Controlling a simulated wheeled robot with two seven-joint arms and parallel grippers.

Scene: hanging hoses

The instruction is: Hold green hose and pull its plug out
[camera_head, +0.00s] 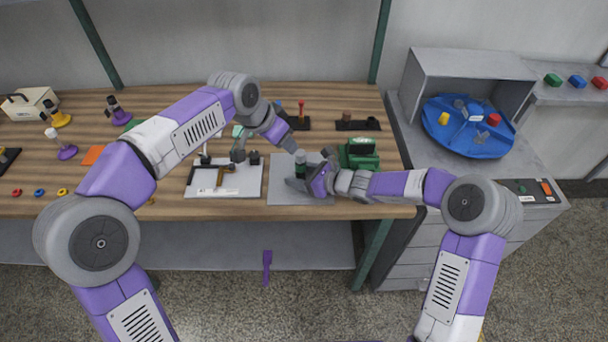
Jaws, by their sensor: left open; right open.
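A short, dark upright cylinder with green on it (300,163) stands over a grey plate (284,195) in the middle of the bench. It may be the green hose's plug, but it is too small to be sure. No long hanging green hose can be made out. My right gripper (307,171) is open, low beside this cylinder, coming in from the right; I cannot tell whether it touches. My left gripper (290,141) is open just above and behind the cylinder, pointing down at it. Its fingers are small and partly hidden.
A white plate (222,189) with a brown T-shaped piece lies left of the grey plate. A green block-like object (361,153) stands close to my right gripper. A blue round tray (467,126) sits on the right cabinet. The wooden bench (350,206) has bare room along its front edge.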

